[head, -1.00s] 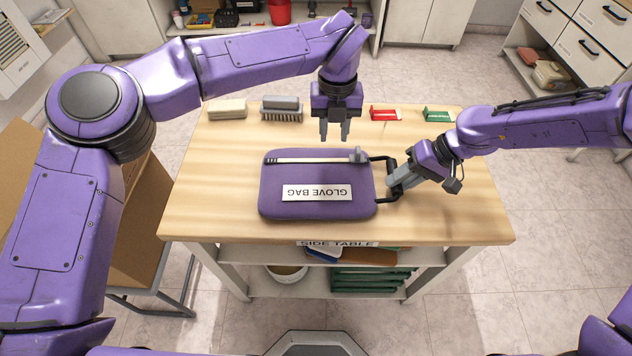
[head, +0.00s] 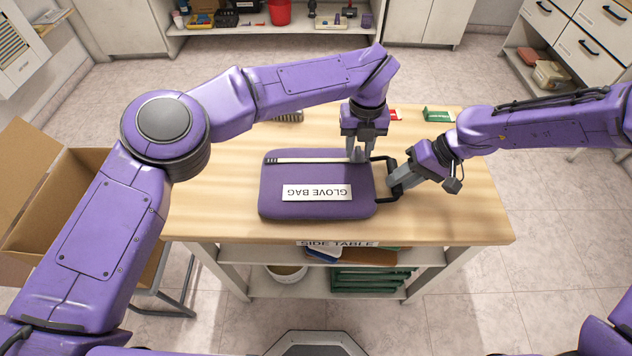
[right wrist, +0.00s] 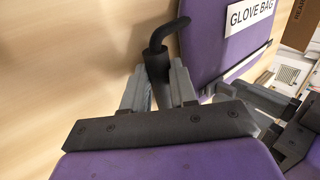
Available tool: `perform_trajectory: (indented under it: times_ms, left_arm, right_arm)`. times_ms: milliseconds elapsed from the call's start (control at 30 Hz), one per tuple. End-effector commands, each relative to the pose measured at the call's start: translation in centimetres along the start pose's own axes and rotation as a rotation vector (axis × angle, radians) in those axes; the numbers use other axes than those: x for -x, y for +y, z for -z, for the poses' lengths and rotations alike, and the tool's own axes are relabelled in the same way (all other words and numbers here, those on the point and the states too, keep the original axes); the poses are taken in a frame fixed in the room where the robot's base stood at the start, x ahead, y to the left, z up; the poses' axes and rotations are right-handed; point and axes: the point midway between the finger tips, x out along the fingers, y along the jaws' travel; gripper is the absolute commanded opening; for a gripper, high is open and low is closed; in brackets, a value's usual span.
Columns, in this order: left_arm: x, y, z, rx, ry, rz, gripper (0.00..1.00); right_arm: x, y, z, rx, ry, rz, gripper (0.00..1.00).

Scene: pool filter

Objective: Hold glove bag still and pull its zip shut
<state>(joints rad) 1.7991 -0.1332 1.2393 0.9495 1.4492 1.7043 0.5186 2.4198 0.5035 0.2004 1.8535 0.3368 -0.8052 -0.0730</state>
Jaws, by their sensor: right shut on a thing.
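The purple glove bag (head: 285,205) lies flat on the side table, its label upside down in the head view. It also shows in the right wrist view (right wrist: 212,40). A pale zip line (head: 310,160) runs along its far edge, with the grey zip pull (head: 357,156) at the right end. My right gripper (head: 395,182) is shut on the black handle (head: 384,199) at the bag's right side; the right wrist view shows the handle (right wrist: 157,62) between the fingers. My left gripper (head: 362,150) points down at the zip pull, its fingers apart; they partly hide the pull.
The wooden side table (head: 460,215) is clear in front of the bag and to its left. A green item (head: 438,114), a partly hidden red item (head: 396,115) and a partly hidden brush (head: 290,117) lie along the far edge. An open cardboard box (head: 40,200) stands left of the table.

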Motion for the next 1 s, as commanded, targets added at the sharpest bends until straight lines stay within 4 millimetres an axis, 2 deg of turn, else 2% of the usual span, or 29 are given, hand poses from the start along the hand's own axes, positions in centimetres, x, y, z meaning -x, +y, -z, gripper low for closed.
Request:
perform_trajectory:
  times_ms: [133,167,233,267,467,1000]
  left_arm:
    - [0.0,0.0,0.0,0.0,0.0,0.0,0.34]
    - [0.0,0.0,0.0,0.0,0.0,0.0,0.28]
    - [0.0,0.0,0.0,0.0,0.0,0.0,0.05]
    - [0.0,0.0,0.0,0.0,0.0,0.0,0.0]
    - [0.0,0.1,0.0,0.001,0.0,0.0,0.0]
    - [0.0,2.9,-0.1,0.003,0.001,0.0,0.0]
  right_arm:
    - [0.0,0.0,0.0,0.0,0.0,0.0,0.0]
    - [0.0,0.0,0.0,0.0,0.0,0.0,0.0]
    - [0.0,0.0,0.0,0.0,0.0,0.0,0.0]
    - [0.0,0.0,0.0,0.0,0.0,0.0,0.0]
    - [0.0,0.0,0.0,0.001,0.0,0.0,0.0]
    - [0.0,0.0,0.0,0.0,0.0,0.0,0.0]
